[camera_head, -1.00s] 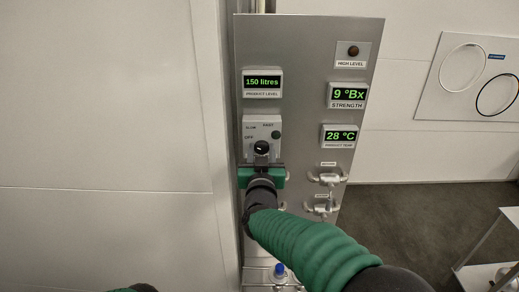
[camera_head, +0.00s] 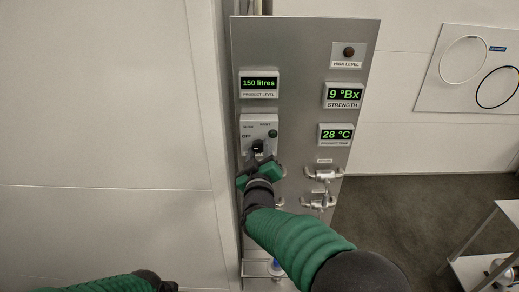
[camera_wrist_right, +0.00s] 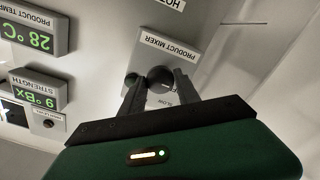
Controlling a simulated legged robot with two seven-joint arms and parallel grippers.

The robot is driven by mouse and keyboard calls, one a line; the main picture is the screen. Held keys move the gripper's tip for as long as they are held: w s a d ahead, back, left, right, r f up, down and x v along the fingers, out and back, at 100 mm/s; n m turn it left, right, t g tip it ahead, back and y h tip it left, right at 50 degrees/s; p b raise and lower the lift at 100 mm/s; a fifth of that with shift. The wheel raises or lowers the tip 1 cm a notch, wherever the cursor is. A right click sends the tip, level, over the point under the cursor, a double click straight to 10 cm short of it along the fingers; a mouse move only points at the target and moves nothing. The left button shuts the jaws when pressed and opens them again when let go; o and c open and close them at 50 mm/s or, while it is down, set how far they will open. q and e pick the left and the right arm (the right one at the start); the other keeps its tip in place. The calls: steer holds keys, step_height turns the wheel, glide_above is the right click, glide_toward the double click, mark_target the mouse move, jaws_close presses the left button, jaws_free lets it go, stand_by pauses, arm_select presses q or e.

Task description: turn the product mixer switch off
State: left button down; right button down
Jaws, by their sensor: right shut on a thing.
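The product mixer switch is a round black knob (camera_head: 257,147) on a light grey plate (camera_head: 273,147) with SLOW, FAST and OFF marks. A small dark green round light sits at the plate's right. My right gripper (camera_head: 258,154) is at the knob, its green body tilted just below the plate. In the right wrist view its two dark fingers (camera_wrist_right: 159,80) stand on either side of the knob (camera_wrist_right: 160,77), shut on it. The PRODUCT MIXER label shows there upside down. The knob's pointing direction is hard to read. My left arm shows at the bottom left, its gripper out of view.
The steel panel (camera_head: 305,90) carries green displays for level, strength (camera_head: 343,96) and temperature (camera_head: 335,134). Two valve handles (camera_head: 322,173) stick out right of my right gripper. A wall (camera_head: 110,120) stands close on the left. A metal table (camera_head: 490,240) is at the lower right.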

steer(key=shift+a, duration=0.1)
steer(key=c, duration=1.1)
jaws_free()
steer(key=shift+o, duration=1)
steer(key=shift+a, duration=0.15)
steer(key=s+b, duration=0.6)
steer(key=s, duration=1)
steer(key=shift+s, duration=0.35)
steer(key=shift+w, duration=0.1)
